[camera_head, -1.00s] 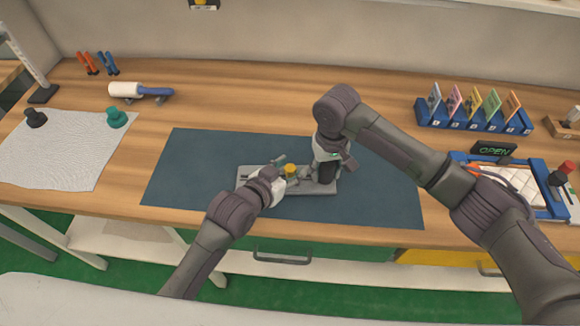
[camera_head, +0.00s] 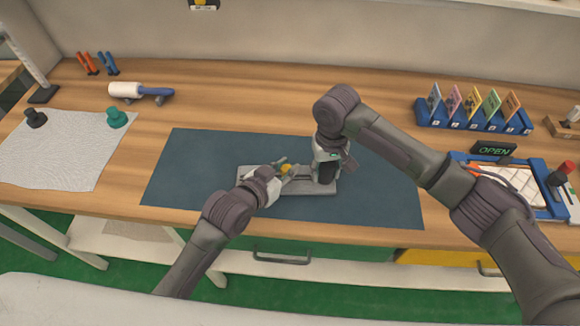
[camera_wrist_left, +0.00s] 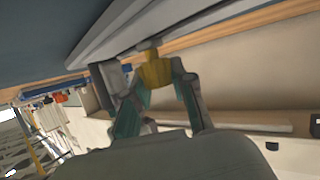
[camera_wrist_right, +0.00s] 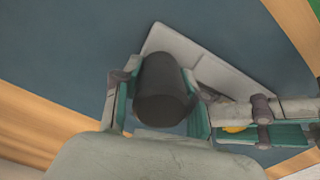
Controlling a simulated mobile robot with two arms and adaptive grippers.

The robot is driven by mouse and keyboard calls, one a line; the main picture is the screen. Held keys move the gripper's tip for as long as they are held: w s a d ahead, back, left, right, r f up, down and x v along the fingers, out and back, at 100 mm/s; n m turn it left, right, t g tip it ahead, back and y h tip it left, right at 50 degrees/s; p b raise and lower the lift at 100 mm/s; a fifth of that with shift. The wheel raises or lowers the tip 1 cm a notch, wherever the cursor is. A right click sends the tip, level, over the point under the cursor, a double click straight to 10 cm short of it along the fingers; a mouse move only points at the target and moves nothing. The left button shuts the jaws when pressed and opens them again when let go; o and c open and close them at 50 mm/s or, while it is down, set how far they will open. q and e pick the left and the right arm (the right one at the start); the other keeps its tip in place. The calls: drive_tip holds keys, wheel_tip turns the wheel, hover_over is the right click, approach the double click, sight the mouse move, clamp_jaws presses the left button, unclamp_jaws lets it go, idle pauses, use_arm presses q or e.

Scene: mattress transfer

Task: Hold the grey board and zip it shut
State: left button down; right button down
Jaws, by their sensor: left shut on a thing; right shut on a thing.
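The grey board (camera_head: 312,188) lies flat on the dark blue mat; it also shows in the left wrist view (camera_wrist_left: 105,35) and the right wrist view (camera_wrist_right: 220,72). A small yellow pull (camera_head: 287,169) stands above the board's middle. My left gripper (camera_head: 284,170) is shut on this pull, which shows between its fingers in the left wrist view (camera_wrist_left: 156,72). My right gripper (camera_head: 327,172) is shut on a dark upright cylinder at the board's right end, seen between the fingers in the right wrist view (camera_wrist_right: 162,85). The fingers hide part of the board's top.
The blue mat (camera_head: 200,165) is clear around the board. A pale cloth (camera_head: 65,150) with two knobs lies at the left, and a roller (camera_head: 140,92) behind. A blue card rack (camera_head: 475,118) and a blue-framed tray (camera_head: 535,205) stand at the right, near my right arm.

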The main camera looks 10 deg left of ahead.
use_arm(q)
drive_tip(key=a, duration=0.7)
drive_tip(key=s+a, duration=0.1)
drive_tip(key=a, duration=0.2)
drive_tip(key=shift+a+f, duration=0.1)
drive_tip(key=shift+a, duration=0.25)
use_arm(e)
drive_tip(key=shift+d, duration=0.1)
use_arm(q)
drive_tip(key=c, duration=0.9)
unclamp_jaws()
drive_tip(key=shift+c, duration=0.2)
drive_tip(key=shift+s, duration=0.1)
drive_tip(key=v, duration=1)
drive_tip(key=shift+s+a, duration=0.1)
drive_tip(key=shift+s, duration=0.05)
drive_tip(key=shift+s+a+r, duration=0.25)
drive_tip(key=shift+s+r, duration=0.25)
